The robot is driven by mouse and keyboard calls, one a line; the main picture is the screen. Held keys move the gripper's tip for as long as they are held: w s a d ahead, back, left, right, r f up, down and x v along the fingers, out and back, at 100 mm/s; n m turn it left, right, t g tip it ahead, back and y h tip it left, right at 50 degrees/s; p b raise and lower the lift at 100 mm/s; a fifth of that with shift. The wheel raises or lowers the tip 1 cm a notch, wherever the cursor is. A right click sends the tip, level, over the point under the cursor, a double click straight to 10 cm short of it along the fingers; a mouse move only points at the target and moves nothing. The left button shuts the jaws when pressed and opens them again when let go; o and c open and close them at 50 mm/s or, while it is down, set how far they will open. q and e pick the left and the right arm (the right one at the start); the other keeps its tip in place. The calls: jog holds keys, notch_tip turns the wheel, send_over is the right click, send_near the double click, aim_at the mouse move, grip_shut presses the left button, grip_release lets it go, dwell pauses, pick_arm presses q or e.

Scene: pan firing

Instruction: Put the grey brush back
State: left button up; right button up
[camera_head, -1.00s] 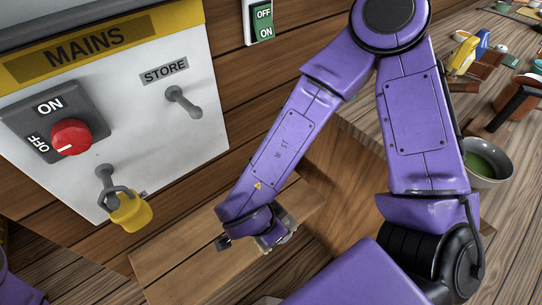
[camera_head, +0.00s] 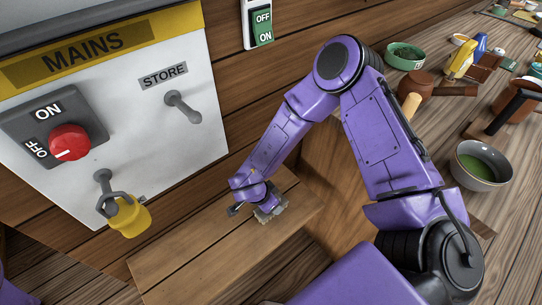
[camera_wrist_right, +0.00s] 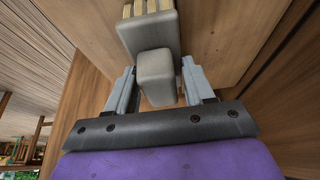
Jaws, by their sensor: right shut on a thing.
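My right gripper (camera_wrist_right: 158,88) is shut on the grey brush (camera_wrist_right: 157,68), with one finger on each side of its grey handle block. The brush's wider grey body and pale bristles (camera_wrist_right: 146,8) point away from the gripper in the right wrist view. In the head view, my right gripper (camera_head: 260,203) is low over the wooden step, and a bit of the pale brush (camera_head: 272,213) shows beside it. Whether the brush touches the wood is unclear. My left gripper is out of view; only a purple bit of my left arm shows at the left edge.
The wooden step (camera_head: 200,270) is bare in front. The mains panel (camera_head: 140,120), with its red switch (camera_head: 69,142), yellow padlock (camera_head: 128,217) and store peg (camera_head: 184,107), stands at left.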

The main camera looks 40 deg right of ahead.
jog(key=o, duration=0.9)
